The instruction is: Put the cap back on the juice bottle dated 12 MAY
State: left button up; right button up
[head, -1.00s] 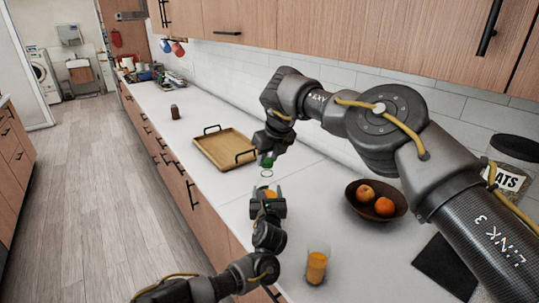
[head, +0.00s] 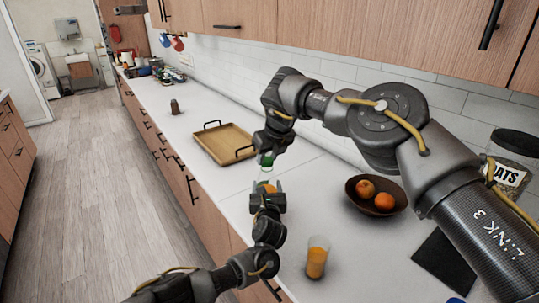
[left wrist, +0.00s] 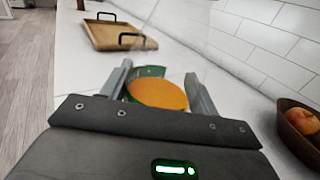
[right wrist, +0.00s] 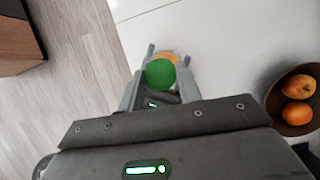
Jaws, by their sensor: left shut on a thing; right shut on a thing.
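The juice bottle (head: 267,186) is clear, with orange juice low inside and a green label seen in the left wrist view (left wrist: 150,71). My left gripper (head: 268,193) is shut around its lower part and holds it upright above the counter's front edge. My right gripper (head: 266,154) is shut on the green cap (head: 266,160), directly above the bottle's neck. In the right wrist view the cap (right wrist: 160,73) covers the bottle mouth. I cannot tell whether cap and bottle touch. No date is readable.
A wooden tray (head: 203,150) with black handles lies behind the grippers. A fruit bowl (head: 365,205) and a dark mat (head: 445,262) are on the right. A glass of juice (head: 316,262) stands near the front. A small brown jar (head: 175,107) stands farther back.

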jog(key=shift+f, duration=0.3)
pick_arm(q)
grip_shut()
pick_arm(e)
jog(key=shift+f, duration=0.1)
jog(key=shift+a+m+h, duration=0.15)
jog(key=shift+m+h, duration=0.15)
jog(key=shift+m, duration=0.7)
jog(key=m+h, duration=0.1)
jog(key=m, duration=0.2)
jog(key=shift+f+t, duration=0.1)
jog(key=shift+t, duration=0.2)
jog(key=shift+a+m+h, duration=0.3)
jog(key=shift+m+h, duration=0.1)
jog(key=shift+m, duration=0.3)
jog(key=shift+d, duration=0.2)
pick_arm(q)
jog(key=shift+d, duration=0.15)
pick_arm(e)
jog(key=o, duration=0.7)
jog(key=shift+d, duration=0.15)
jog(key=shift+o, duration=1.2)
pick_arm(q)
jog(key=shift+a, duration=0.25)
pick_arm(e)
jog(key=shift+a, duration=0.25)
